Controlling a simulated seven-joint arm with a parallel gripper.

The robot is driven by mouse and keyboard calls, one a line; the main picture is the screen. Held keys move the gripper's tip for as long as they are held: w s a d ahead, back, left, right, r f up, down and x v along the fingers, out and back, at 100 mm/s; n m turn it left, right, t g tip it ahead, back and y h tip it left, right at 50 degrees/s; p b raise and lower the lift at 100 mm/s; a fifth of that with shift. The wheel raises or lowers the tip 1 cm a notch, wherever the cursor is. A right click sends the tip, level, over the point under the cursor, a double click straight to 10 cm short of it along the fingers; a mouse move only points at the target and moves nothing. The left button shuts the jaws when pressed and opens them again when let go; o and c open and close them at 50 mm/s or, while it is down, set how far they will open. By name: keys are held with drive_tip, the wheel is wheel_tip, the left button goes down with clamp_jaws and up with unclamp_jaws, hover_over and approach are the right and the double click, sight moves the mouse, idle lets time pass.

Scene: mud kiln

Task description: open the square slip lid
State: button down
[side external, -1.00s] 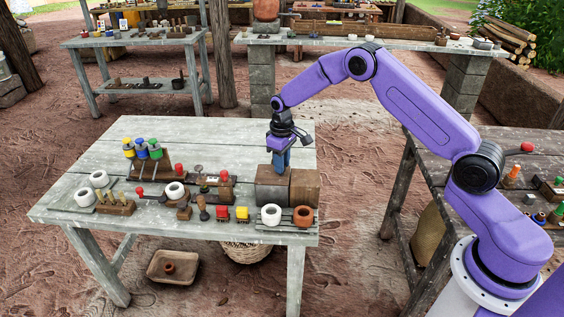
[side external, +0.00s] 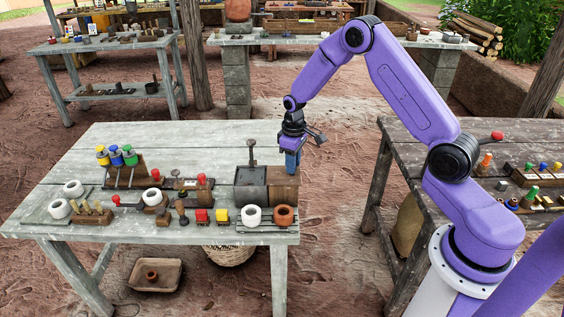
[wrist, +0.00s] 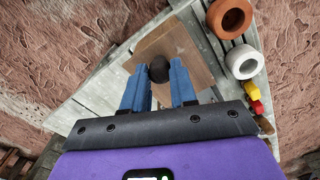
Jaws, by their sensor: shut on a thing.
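A brown wooden box (side external: 283,196) stands near the right edge of the near table, with my gripper (side external: 292,170) pointing down onto its top. In the wrist view, its square wooden lid (wrist: 189,45) has a dark round knob (wrist: 159,69) in the middle. My gripper (wrist: 159,73) has its two blue fingers on either side of this knob and is shut on it. I see no clear gap between lid and box. A grey square box (side external: 250,197) touches the wooden box on its left, and a dark upright handle (side external: 252,152) rises from it.
A white ring-shaped pot (side external: 251,215) and an orange-brown one (side external: 284,215) stand just in front of the boxes. Yellow and red blocks (side external: 203,216) and knobbed fixtures lie to the left. The table's back left (side external: 150,137) is clear.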

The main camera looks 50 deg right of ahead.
drive_tip(key=shift+d, duration=0.1)
drive_tip(key=c, duration=0.9)
unclamp_jaws()
wheel_tip(320, 180, up, 18)
drive_tip(key=shift+f, duration=0.25)
drive_tip(key=s+a+r+n, duration=0.2)
drive_tip(key=s+a+n, duration=0.3)
drive_tip(key=s+a, duration=1)
drive_tip(key=s+d+f+n, duration=0.1)
drive_tip(key=s+n, duration=0.1)
drive_tip(key=s, duration=0.8)
drive_tip(key=s+d+n, duration=0.1)
drive_tip(key=s+d, duration=0.1)
drive_tip(key=s, duration=0.9)
drive_tip(key=shift+f+n, duration=0.35)
drive_tip(key=shift+n, duration=0.05)
